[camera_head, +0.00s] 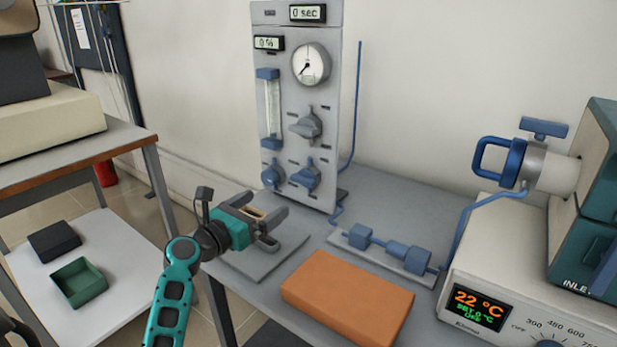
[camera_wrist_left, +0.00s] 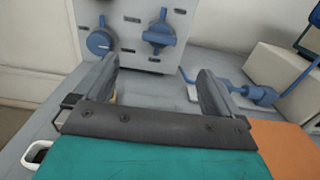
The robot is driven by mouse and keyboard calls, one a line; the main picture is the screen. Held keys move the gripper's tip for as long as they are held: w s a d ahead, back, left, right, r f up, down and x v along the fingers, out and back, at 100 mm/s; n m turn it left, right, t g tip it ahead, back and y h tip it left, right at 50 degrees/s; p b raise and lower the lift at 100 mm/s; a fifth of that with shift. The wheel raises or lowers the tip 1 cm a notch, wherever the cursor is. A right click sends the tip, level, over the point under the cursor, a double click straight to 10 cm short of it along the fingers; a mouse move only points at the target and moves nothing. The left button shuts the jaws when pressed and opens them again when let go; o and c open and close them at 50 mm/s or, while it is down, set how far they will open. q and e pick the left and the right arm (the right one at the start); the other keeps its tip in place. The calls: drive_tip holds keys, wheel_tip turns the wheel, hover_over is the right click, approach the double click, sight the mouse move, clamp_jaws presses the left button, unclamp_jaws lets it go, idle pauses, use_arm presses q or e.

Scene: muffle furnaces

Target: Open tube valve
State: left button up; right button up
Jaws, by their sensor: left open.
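My left gripper (camera_head: 272,227) is open and empty in front of the grey gas panel (camera_head: 284,177), above the table's left end. In the left wrist view the open fingers (camera_wrist_left: 156,75) point at the panel's lower knobs. The panel has a round blue knob (camera_head: 272,175) at lower left, which also shows in the wrist view (camera_wrist_left: 99,42), and a blue valve handle (camera_head: 306,175) beside it, also in the wrist view (camera_wrist_left: 158,35). A small blue valve (camera_head: 543,127) sits on the metal tube end of the furnace, near a blue loop handle (camera_head: 497,160). The gripper touches none of these.
An orange block (camera_head: 347,297) lies on the table in front of the blue inline fittings (camera_head: 389,248). The furnace controller (camera_head: 521,298) stands at right. A blue pipe runs from the fittings to the furnace tube. A side table with a green tray (camera_head: 78,282) is at left.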

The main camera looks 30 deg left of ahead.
sight(300, 180)
use_arm(q)
drive_tip(key=w+b, duration=0.1)
drive_tip(key=w, duration=0.6)
drive_tip(key=w+d+b, duration=0.1)
drive_tip(key=w, duration=0.3)
drive_tip(key=shift+w+b, duration=0.3)
drive_tip(key=shift+w, duration=0.45)
drive_tip(key=c, duration=1.1)
